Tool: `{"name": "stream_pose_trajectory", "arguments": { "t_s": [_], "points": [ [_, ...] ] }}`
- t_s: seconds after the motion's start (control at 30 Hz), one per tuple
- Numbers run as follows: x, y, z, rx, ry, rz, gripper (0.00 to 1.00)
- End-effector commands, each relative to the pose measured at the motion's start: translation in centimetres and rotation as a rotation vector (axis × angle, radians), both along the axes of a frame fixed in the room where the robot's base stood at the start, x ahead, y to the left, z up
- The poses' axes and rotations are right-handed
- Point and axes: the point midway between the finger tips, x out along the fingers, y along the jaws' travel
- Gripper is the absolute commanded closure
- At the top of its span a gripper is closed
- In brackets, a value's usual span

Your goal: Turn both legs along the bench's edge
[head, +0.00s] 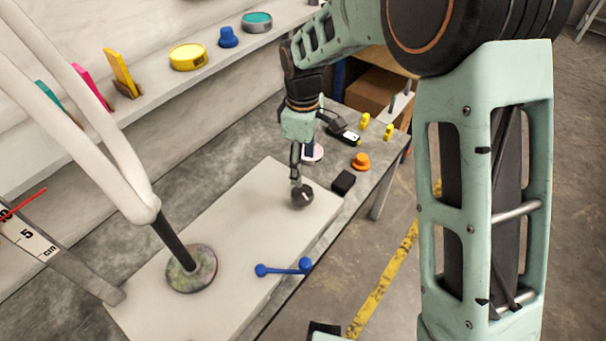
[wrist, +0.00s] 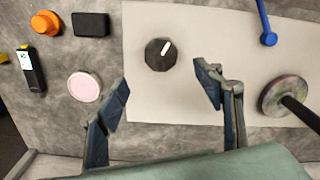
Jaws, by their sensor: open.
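A blue bar with rounded ends (head: 284,269) lies at the front edge of a pale board on the bench; part of it shows at the top right of the wrist view (wrist: 264,22). I cannot tell for sure which parts are the legs. A dark many-sided knob with a white mark (head: 302,198) sits on the board, away from the bar; it is near the top middle in the wrist view (wrist: 157,58). My gripper (head: 296,174) is over the board by the knob. In the wrist view its fingers (wrist: 160,90) are apart, with nothing between them.
A white tube frame (head: 140,190) stands on a dark post with a round speckled base (head: 202,272) at the left. A black block (head: 343,182), orange knob (head: 361,161) and pink-topped disc (wrist: 84,87) lie off the board. The board's middle (head: 240,230) is clear.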

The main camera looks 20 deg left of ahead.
Motion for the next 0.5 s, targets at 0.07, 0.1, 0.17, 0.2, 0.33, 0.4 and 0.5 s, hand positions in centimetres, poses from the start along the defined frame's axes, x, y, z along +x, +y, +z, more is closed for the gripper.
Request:
{"name": "stream_pose_trajectory", "arguments": {
  "t_s": [0.07,0.1,0.17,0.2,0.33,0.4,0.5],
  "points": [
    [-0.1,0.1,-0.6,-0.003,0.005,0.02,0.39],
    [-0.2,0.1,-1.0,-0.004,0.006,0.023,0.39],
    [-0.2,0.1,-1.9,-0.004,0.006,0.023,0.39],
    [-0.2,0.1,-2.6,-0.004,0.007,0.022,0.39],
    [-0.2,0.1,-5.2,-0.004,0.007,0.02,0.39],
    [-0.2,0.1,-6.5,-0.004,0.006,0.019,0.39],
    [-0.2,0.1,-8.2,-0.003,0.006,0.02,0.39]
  ]
}}
